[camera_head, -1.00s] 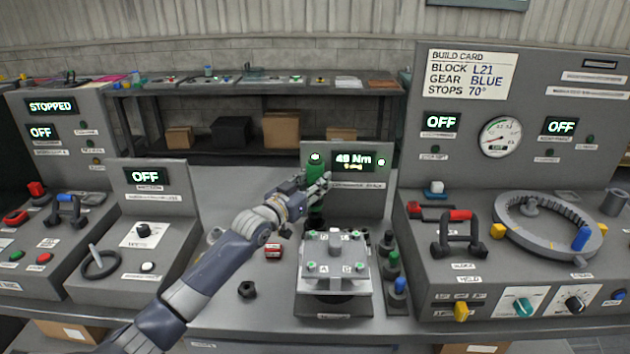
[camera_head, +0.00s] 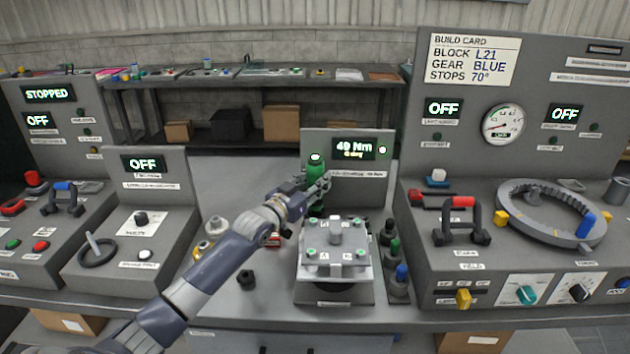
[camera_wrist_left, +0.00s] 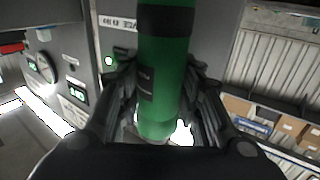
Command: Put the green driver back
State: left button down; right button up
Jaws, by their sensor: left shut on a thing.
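The green driver (camera_head: 316,172) stands upright in the head view, in front of the panel with the "49 Nm" display (camera_head: 353,148). My left gripper (camera_head: 317,188) is shut on it. In the left wrist view the green driver (camera_wrist_left: 163,85) fills the middle, with dark bands, between the two fingers of my left gripper (camera_wrist_left: 165,100). The driver's lower end is partly hidden behind my gripper and the fixture in the head view, so I cannot tell what it rests on. My right gripper is not in view.
A fixture with a metal plate (camera_head: 322,268) stands just in front of the driver. Taller consoles flank the bench on both sides.

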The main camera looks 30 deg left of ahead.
pick_arm(q)
jog(key=c, duration=1)
grip_release()
jog(key=shift+c, duration=0.2)
jog(key=shift+f, duration=0.15)
jog(key=shift+s, duration=0.2)
jog(key=s, duration=1.1)
jog(key=shift+s, duration=0.35)
